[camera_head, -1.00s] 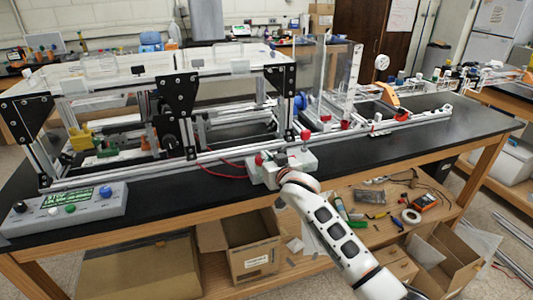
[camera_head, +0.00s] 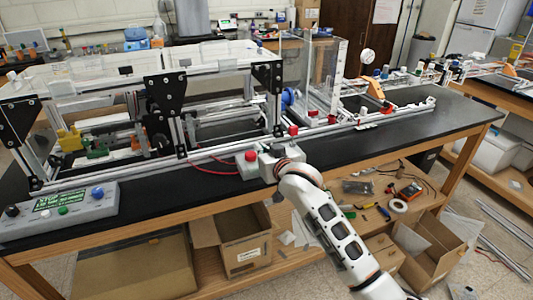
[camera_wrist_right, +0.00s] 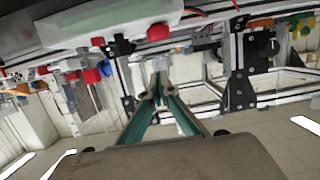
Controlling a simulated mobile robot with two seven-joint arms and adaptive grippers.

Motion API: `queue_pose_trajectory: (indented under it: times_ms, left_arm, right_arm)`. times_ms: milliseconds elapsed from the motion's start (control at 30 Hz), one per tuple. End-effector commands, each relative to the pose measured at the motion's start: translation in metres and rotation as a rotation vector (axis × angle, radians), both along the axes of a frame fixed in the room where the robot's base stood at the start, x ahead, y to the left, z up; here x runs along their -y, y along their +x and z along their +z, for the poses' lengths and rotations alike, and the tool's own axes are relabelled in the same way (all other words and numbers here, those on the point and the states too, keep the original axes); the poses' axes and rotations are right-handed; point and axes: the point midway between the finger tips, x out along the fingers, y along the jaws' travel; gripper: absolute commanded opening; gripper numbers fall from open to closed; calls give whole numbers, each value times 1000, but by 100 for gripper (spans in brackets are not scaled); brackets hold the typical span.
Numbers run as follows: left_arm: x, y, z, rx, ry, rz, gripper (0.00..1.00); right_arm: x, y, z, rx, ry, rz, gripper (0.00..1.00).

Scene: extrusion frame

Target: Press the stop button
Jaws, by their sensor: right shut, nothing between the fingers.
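The red stop button (camera_head: 250,156) sits on a small pale box (camera_head: 246,170) at the front edge of the black bench. In the wrist view, which is upside down, the red button (camera_wrist_right: 158,32) shows on the large pale box (camera_wrist_right: 95,22). My right gripper (camera_wrist_right: 158,90) is shut and empty, its teal fingers meeting at the tips. In the head view my right arm reaches in from the lower right to just beside the box. I cannot tell whether the fingers touch it, and part of the box is hidden. My left gripper is not in view.
The extrusion frame (camera_head: 176,107) stands behind the button box. A grey control box (camera_head: 75,210) with a display and several knobs lies at the bench's left end. A red cable (camera_head: 215,170) runs along the bench edge. Tools and cartons are on the shelf below.

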Motion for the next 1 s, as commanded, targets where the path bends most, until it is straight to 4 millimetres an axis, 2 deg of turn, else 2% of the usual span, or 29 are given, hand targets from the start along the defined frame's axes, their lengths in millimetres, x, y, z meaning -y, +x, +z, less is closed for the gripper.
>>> queue_pose_trajectory:
  times_ms: [100,300,767,867,967,1000]
  left_arm:
    - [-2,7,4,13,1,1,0]
    - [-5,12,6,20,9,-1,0]
    - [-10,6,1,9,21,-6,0]
    - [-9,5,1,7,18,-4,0]
    - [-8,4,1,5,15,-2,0]
    - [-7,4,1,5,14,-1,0]
  right_arm:
    - [5,-18,5,2,2,1,0]
    - [11,-37,11,2,2,1,0]
    - [14,-43,13,2,1,0,0]
    - [16,-46,3,-6,0,-1,0]
    - [26,-59,-28,-34,-5,-6,0]
    - [31,-67,-47,-50,-8,-9,0]
